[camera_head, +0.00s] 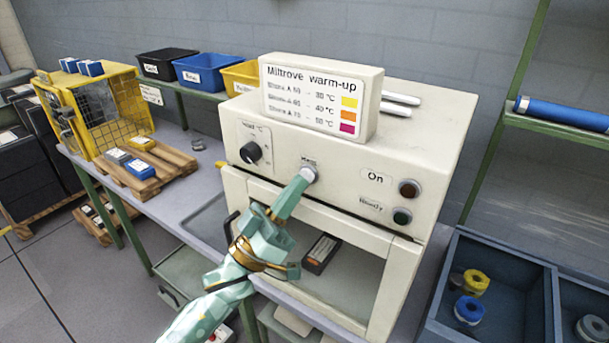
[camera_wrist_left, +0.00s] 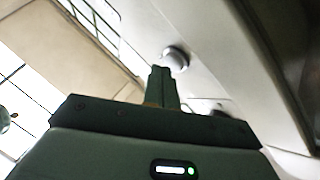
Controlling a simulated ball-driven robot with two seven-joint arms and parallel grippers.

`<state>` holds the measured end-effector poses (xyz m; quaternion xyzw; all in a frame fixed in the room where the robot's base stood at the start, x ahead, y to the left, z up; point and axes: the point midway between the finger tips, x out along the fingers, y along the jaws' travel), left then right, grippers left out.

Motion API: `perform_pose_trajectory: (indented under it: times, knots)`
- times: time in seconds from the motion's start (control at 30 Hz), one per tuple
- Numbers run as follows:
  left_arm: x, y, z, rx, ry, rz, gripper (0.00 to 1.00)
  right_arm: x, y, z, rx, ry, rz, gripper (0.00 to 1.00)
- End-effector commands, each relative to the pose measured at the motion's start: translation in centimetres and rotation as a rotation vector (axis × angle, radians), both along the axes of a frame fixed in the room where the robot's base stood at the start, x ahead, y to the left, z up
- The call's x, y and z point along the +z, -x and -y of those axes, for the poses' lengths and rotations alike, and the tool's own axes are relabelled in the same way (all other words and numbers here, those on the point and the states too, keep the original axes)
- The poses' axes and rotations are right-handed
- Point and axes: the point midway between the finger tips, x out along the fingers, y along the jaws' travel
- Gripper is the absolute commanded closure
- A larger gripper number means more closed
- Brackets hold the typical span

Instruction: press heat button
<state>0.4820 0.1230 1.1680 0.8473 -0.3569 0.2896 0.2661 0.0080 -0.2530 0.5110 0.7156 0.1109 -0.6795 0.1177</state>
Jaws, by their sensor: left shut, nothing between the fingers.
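The cream warm-up machine (camera_head: 345,150) stands on the bench with its front panel facing me. A small round metal button (camera_head: 310,172) sits mid-panel under a short label, probably "Heat", too small to read surely. My left gripper (camera_head: 303,181) is shut and empty, with its tips at the button's lower left edge. Whether they touch it I cannot tell. In the left wrist view the closed fingers (camera_wrist_left: 160,72) point at a round grey button (camera_wrist_left: 176,58). My right gripper is not in view.
A black dial (camera_head: 251,152) is left of the button. The On lamp (camera_head: 409,188) looks dark red-brown and the Ready lamp (camera_head: 402,216) dark green. A dark box (camera_head: 321,252) lies in the open chamber. A blue crate (camera_head: 480,250) with spools is at right.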

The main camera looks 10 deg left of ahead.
Motion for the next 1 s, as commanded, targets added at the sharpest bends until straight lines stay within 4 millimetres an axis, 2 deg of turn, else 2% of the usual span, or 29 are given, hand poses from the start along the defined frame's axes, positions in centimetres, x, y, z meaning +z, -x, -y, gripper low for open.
perform_pose_trajectory:
  times: [0.17,0.6,1.0]
  knots:
    - [0.1,0.6,-0.2,0.0,-0.001,-0.001,1.0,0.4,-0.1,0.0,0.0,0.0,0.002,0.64]
    - [0.1,5.2,-1.9,0.0,0.0,-0.001,1.0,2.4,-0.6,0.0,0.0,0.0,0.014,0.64]
    - [-0.3,5.5,-2.1,0.006,-0.003,-0.006,1.0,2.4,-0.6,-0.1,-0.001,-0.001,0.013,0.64]
